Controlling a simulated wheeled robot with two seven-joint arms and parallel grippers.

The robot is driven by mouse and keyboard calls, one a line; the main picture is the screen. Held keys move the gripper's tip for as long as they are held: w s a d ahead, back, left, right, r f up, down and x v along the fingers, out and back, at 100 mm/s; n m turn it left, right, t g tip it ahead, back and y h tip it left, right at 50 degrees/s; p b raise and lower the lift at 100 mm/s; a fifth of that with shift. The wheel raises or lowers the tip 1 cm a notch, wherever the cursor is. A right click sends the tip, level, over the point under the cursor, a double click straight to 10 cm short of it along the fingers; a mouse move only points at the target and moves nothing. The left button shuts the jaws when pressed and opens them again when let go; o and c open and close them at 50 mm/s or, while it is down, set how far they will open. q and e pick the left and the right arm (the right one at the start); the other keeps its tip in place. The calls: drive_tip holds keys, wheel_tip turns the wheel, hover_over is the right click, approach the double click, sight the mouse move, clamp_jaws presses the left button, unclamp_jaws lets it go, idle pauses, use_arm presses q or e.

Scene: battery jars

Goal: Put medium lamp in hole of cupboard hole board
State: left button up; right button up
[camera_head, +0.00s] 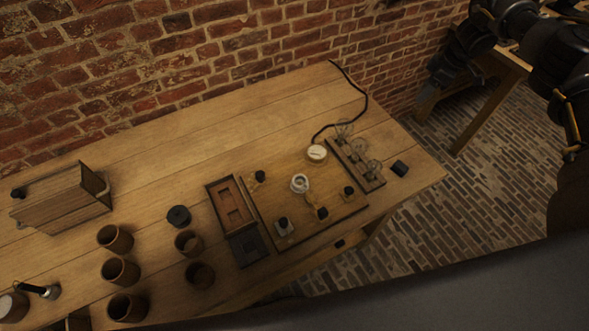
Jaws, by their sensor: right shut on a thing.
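Several clear glass lamps, one of them here (345,130), stand on a narrow dark wooden strip (352,167) at the right end of the table. I cannot tell which is the medium lamp. I cannot make out a cupboard hole board for certain. My right gripper (426,104) hangs beyond the table's right end, at the top right, pointing down. It is dark and small in view. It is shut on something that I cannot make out. My left gripper is not in view.
A wooden board (335,198) with a white coil and small fittings lies mid-table, next to a round white dial (317,153) with a black cable. Brown jars (121,271) and a wooden box (62,196) stand at left. The table's back middle is clear.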

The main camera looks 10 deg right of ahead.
drive_tip(key=shift+s+r, duration=0.2)
drive_tip(key=shift+s, duration=0.2)
drive_tip(key=shift+s+a+f+b, duration=0.15)
drive_tip(key=shift+a+f+b, duration=0.05)
drive_tip(key=shift+a+b, duration=0.1)
use_arm(q)
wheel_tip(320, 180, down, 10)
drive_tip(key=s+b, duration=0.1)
drive_tip(key=b, duration=0.8)
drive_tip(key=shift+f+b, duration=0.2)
drive_tip(key=shift+b, duration=0.15)
use_arm(e)
drive_tip(key=a+f, duration=0.8)
drive_tip(key=a, duration=0.4)
drive_tip(key=shift+a+f, duration=0.3)
drive_tip(key=shift+f, duration=0.05)
